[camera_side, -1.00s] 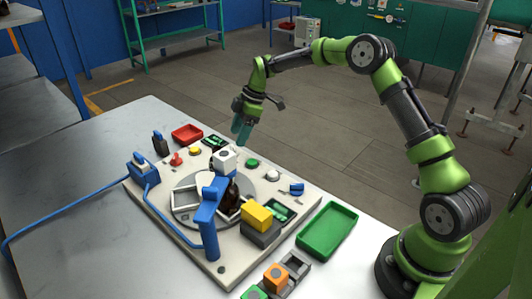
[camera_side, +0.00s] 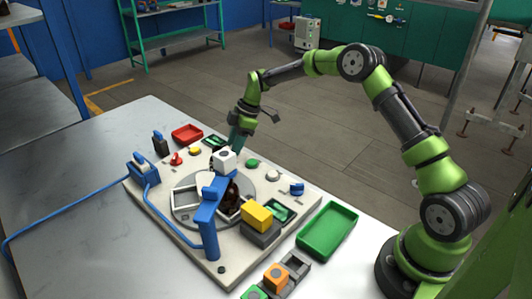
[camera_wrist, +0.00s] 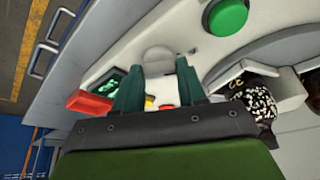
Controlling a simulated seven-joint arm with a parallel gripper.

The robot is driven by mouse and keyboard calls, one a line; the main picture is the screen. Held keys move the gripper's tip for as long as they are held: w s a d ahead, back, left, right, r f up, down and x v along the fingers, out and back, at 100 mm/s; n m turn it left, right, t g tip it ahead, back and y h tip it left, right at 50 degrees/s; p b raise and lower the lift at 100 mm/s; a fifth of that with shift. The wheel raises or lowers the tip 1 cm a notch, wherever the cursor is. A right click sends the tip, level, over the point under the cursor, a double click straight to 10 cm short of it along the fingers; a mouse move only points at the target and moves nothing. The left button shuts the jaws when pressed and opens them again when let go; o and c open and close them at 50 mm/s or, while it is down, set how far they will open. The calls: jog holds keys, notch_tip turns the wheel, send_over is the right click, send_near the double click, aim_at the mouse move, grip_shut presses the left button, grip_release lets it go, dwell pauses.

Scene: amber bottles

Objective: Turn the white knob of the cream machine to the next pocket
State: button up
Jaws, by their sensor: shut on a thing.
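The cream machine (camera_side: 150,205) lies on the table with a round turntable (camera_side: 181,213) in its middle. My gripper (camera_side: 235,147) points down at the machine's far edge, behind a white block (camera_side: 224,159). In the wrist view, the white knob (camera_wrist: 158,54) shows between my two teal fingertips (camera_wrist: 157,72), which are shut on it. In the side view the knob is hidden by the block and my fingers. A dark amber bottle (camera_side: 231,195) stands in a pocket of the turntable; a dark bottle with a speckled label (camera_wrist: 262,100) shows in the wrist view.
A green button (camera_wrist: 226,15) sits close to the knob. A blue post with an arm (camera_side: 208,225) reaches over the turntable. A yellow block (camera_side: 256,215), a red tray (camera_side: 187,134) and a green tray (camera_side: 327,230) stand around.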

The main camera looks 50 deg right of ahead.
jog(key=shift+m, duration=0.3)
jog(key=m, duration=0.1)
jog(key=m+t+h, duration=0.1)
jog(key=m, duration=0.3)
jog(key=shift+s+a+t+h, duration=0.15)
jog(key=shift+a+t+h, duration=0.1)
jog(key=shift+t+h, duration=0.05)
jog(key=m+h, duration=0.1)
jog(key=m, duration=0.2)
jog(key=m+h, duration=0.1)
jog(key=m, duration=0.2)
jog(key=shift+a+t, duration=0.15)
jog(key=shift+t, duration=0.15)
jog(key=o, duration=1)
jog(key=shift+o, duration=0.2)
jog(key=v, duration=1.6)
jog(key=shift+s+a+r, duration=0.15)
jog(key=shift+a+r, duration=0.1)
jog(key=shift+r, duration=0.15)
